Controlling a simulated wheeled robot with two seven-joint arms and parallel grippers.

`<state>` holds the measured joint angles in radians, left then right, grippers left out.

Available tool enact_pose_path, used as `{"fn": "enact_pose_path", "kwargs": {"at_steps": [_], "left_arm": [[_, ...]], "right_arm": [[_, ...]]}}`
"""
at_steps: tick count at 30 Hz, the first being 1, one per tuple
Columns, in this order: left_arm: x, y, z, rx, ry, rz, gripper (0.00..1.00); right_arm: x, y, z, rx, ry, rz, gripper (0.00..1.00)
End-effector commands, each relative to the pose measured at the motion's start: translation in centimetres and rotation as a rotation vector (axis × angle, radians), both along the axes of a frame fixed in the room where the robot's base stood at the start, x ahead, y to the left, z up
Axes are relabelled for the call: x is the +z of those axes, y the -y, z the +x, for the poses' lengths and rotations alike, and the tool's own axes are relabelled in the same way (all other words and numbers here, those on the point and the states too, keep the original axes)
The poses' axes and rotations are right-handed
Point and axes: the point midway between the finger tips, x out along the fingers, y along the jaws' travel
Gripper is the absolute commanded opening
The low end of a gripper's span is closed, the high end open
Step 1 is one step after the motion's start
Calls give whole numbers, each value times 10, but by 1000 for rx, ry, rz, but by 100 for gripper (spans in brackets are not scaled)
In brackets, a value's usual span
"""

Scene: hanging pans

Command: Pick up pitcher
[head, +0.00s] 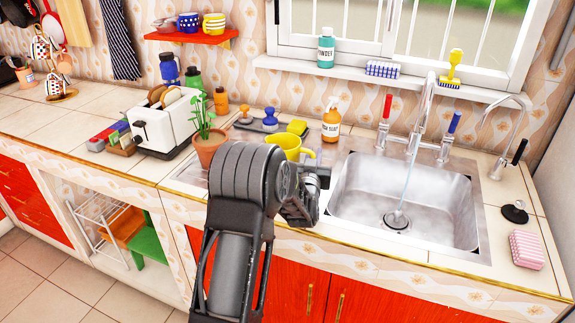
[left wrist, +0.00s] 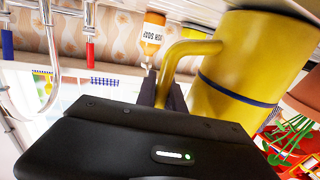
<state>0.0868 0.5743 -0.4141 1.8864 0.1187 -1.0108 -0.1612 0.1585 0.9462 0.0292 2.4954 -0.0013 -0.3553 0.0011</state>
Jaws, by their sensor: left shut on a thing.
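The yellow pitcher (head: 284,146) stands at the left side of the sink, partly hidden behind my left arm in the head view. In the left wrist view the pitcher (left wrist: 235,75) is large, yellow with a dark blue band, and its handle (left wrist: 180,58) points toward my fingers. My left gripper (head: 307,190) is at the pitcher; in the left wrist view its dark fingers (left wrist: 168,92) are shut on the handle. Whether the pitcher's base touches the counter is hidden. My right gripper is not in view.
The sink (head: 410,195) with running tap (head: 422,110) lies to the right. A potted plant (head: 208,145) and white toaster (head: 168,125) stand to the left. A soap bottle (head: 331,122), a yellow sponge (head: 297,127) and its tray stand behind the pitcher.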

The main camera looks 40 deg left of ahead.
Motion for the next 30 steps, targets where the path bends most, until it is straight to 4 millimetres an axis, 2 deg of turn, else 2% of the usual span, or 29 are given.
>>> {"fn": "enact_pose_path", "kwargs": {"at_steps": [20, 26, 30], "left_arm": [[2, 0, 0, 0, 2, 1, 0], [19, 0, 0, 1, 5, 1, 0], [45, 0, 0, 0, 8, 1, 0]], "right_arm": [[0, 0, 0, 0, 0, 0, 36], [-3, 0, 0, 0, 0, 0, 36], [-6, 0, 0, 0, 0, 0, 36]]}}
